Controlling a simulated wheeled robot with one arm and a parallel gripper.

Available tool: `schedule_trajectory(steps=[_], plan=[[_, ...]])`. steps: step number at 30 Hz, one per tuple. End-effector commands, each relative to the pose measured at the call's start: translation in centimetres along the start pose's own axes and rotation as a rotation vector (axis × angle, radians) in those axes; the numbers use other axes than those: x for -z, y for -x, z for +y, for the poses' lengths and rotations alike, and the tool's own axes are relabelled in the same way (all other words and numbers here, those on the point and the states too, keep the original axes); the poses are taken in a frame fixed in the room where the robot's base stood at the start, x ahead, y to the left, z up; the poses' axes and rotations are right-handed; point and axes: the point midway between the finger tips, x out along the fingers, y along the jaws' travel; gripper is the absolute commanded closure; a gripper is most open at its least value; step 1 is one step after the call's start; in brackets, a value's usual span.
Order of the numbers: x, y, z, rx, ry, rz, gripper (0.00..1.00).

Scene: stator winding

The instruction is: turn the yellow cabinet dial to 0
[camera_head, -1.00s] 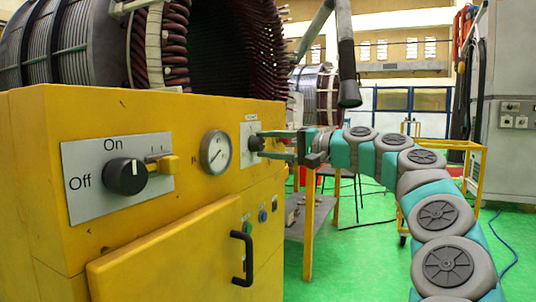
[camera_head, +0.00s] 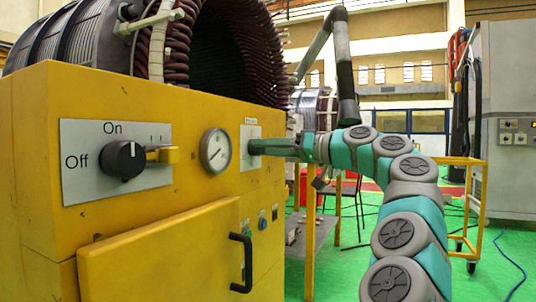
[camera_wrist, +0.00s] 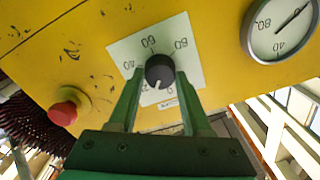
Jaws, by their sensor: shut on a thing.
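The yellow cabinet (camera_head: 110,100) fills the left of the head view. Its dial plate (camera_head: 250,131) is small and white on the front face. In the wrist view, the dial's black round knob (camera_wrist: 160,66) sits on the white plate (camera_wrist: 190,66), whose numbers, including 40, 60 and 80, look upside down. A pale mark on the knob points toward the bottom of that view. My gripper (camera_wrist: 160,76) is shut on the knob, one green finger on each side. In the head view, my gripper (camera_head: 254,147) reaches the plate from the right and hides the knob.
A round gauge (camera_head: 215,150) is just left of the dial plate. An On/Off switch (camera_head: 125,160) is further left. A cabinet door with a black handle (camera_head: 241,262) is below. A red button (camera_wrist: 62,114) shows in the wrist view.

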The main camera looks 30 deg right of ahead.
Motion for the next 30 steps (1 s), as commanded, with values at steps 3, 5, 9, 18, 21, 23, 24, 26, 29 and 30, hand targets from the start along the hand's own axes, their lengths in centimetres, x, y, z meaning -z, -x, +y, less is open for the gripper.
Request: schedule_trajectory(steps=[3, 5, 9, 18, 21, 23, 24, 26, 29, 30], plan=[[-0.26, -0.10, 0.12, 0.000, 0.111, -0.004, 1.00], [-0.19, -0.09, 0.12, -0.001, 0.168, -0.002, 1.00], [-0.24, -0.21, 0.16, -0.001, 0.298, -0.004, 1.00], [-0.20, -0.16, 0.12, -0.001, 0.534, -0.004, 1.00], [-0.16, -0.15, 0.08, -0.001, 0.594, -0.003, 1.00], [-0.13, -0.11, 0.08, -0.001, 0.623, -0.003, 1.00], [-0.11, -0.09, 0.05, -0.001, 0.640, -0.003, 1.00], [-0.09, -0.07, 0.01, 0.000, 0.663, -0.002, 1.00], [-0.06, -0.02, -0.05, 0.000, 0.690, -0.001, 1.00], [-0.06, -0.02, -0.06, 0.000, 0.698, -0.001, 1.00]])
